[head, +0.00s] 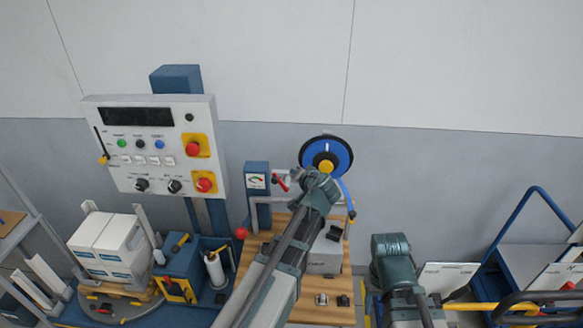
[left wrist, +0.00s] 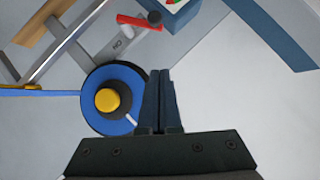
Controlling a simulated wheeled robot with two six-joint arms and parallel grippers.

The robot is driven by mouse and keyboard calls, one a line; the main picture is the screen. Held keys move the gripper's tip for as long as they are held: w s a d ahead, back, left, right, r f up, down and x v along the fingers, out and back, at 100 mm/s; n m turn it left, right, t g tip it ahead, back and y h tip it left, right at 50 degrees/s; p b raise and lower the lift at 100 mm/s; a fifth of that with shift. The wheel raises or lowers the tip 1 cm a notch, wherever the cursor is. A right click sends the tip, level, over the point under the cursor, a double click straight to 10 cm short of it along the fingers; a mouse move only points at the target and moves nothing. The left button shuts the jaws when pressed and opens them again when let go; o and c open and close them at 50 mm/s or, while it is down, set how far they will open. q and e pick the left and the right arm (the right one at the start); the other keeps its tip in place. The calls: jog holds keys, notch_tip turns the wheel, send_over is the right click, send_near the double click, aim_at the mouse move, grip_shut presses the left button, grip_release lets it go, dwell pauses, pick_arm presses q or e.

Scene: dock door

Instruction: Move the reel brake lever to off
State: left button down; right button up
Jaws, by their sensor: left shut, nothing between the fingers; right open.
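The red lever (head: 281,184) is beside the blue gauge box (head: 257,181), left of the blue reel (head: 340,153) with its yellow hub. In the left wrist view, the red lever (left wrist: 138,22) lies near the top by a dark round knob, with a small pale plate marked with unclear letters below it. The reel (left wrist: 128,75) shows at lower left there. My left gripper (left wrist: 160,74) is shut and empty; its fingers overlap the reel's right edge in that view and stand apart from the lever. My right arm shows in the head view, but its fingers are not visible.
A control panel (head: 155,150) with buttons and red stops stands left. White boxes (head: 108,245) sit below it. A wooden-topped bench (head: 335,314) with a grey block lies under my left arm. A blue-framed cart (head: 531,208) stands right. The wall above is bare.

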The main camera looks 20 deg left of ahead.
pick_arm(q)
jog(key=p+v, duration=0.1)
jog(key=v, duration=0.3)
jog(key=shift+w+d, duration=0.1)
dwell(0.3)
jog(key=s+d+f+m+g+h+b, duration=0.1)
jog(key=s+d+f+g+h+b, duration=0.1)
jog(key=s+d+f+b, duration=0.3)
jog(key=s+d+f+m+g+h+b, duration=0.1)
jog(key=s+d+f+g+b, duration=0.3)
jog(key=s+f, duration=0.8)
jog(key=s+d+f+g+h+b, duration=0.4)
jog(key=s+d+f+b, duration=0.2)
jog(key=s+d+f, duration=0.2)
notch_tip(320, 180, down, 3)
jog(key=shift+s+d+r+m, duration=0.2)
jog(key=shift+s+d+m, duration=0.15)
jog(key=shift+m, duration=0.05)
